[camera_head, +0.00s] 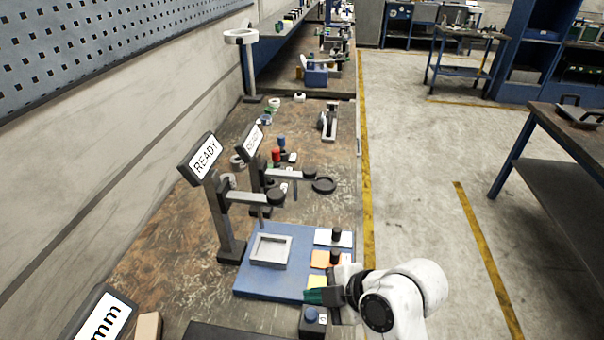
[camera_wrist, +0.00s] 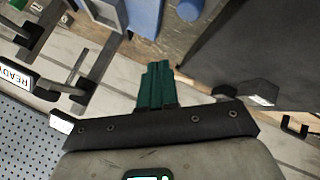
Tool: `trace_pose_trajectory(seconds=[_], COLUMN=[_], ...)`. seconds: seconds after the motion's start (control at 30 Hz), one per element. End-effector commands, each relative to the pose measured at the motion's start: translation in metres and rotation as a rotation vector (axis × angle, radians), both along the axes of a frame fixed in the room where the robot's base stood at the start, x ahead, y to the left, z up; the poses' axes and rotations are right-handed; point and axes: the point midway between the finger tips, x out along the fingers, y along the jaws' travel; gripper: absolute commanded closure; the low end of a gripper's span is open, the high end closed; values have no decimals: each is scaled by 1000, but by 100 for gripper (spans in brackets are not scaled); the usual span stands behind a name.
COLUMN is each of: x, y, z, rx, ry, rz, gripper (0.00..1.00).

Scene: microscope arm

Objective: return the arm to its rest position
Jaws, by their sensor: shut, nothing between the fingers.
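My gripper (camera_head: 316,296) has green fingers, pressed together with nothing between them. It is at the right front corner of a blue board (camera_head: 250,283), over or beside a yellow-green pad (camera_head: 316,281). The wrist view shows the shut green fingers (camera_wrist: 157,85) in the middle. My white arm reaches in from the lower right, beyond the bench edge. The board carries a grey square frame (camera_head: 270,251), a white pad and an orange pad (camera_head: 322,258), with black knobs by the pads. A stand (camera_head: 225,215) with a READY sign holds a horizontal arm over the board.
A second READY stand (camera_head: 256,165) is behind the first. A box with a blue button (camera_head: 312,315) is just in front of my gripper. A dark round disc (camera_head: 324,185) lies farther back. Open floor (camera_head: 420,180) lies right of the bench.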

Motion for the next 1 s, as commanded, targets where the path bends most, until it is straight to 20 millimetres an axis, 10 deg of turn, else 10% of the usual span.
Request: trace_pose_trajectory(seconds=[0.27,0.6,1.0], x=[-25,-137,-251], y=[-33,-146,-227], z=[-31,-104,-124], rx=[-5,-25,-31], ry=[162,631,837], rz=[-199,-996,-1741], gripper=[100,100,100])
